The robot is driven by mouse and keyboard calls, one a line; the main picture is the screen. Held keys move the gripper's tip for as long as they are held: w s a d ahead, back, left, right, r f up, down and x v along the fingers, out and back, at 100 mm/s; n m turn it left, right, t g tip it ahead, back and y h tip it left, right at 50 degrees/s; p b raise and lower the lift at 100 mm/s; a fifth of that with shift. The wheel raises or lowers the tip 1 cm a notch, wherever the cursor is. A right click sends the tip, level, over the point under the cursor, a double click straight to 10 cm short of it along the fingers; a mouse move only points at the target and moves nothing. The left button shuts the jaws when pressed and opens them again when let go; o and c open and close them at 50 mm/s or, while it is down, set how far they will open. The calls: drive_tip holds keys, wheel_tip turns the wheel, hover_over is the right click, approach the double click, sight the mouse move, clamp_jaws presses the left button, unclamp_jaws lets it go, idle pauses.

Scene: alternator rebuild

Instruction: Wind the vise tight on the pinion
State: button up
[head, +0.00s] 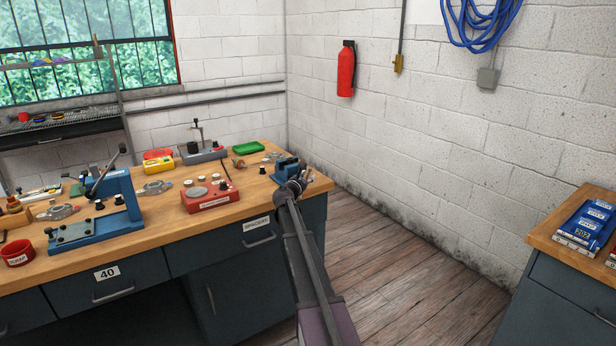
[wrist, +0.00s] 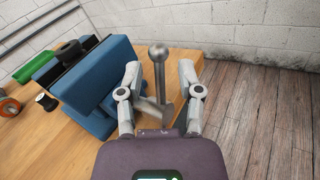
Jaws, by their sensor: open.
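The blue vise (head: 286,168) stands at the right end of the wooden bench. In the wrist view the vise (wrist: 98,82) fills the left of the picture, with a dark grey cylindrical part (wrist: 68,50), perhaps the pinion, at the top of its jaws. The steel vise handle (wrist: 158,75), a bar with a ball end, stands up at the vise's near side. My gripper (wrist: 160,72) is open, with one finger on each side of the handle; I cannot tell whether either touches it. In the head view my gripper (head: 297,187) hides part of the vise.
The bench (head: 165,235) also holds a red block (head: 212,197), a blue press (head: 105,210), a yellow box (head: 159,166) and a green tray (head: 248,148). A second cabinet (head: 560,285) stands at the right. The wooden floor between is clear.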

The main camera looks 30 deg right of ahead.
drive_tip(key=shift+w+d, duration=0.2)
drive_tip(key=shift+d, duration=0.05)
clamp_jaws()
drive_tip(key=shift+d+r+y+p, duration=0.15)
drive_tip(key=shift+y+p, duration=0.25)
drive_tip(key=shift+p, duration=0.4)
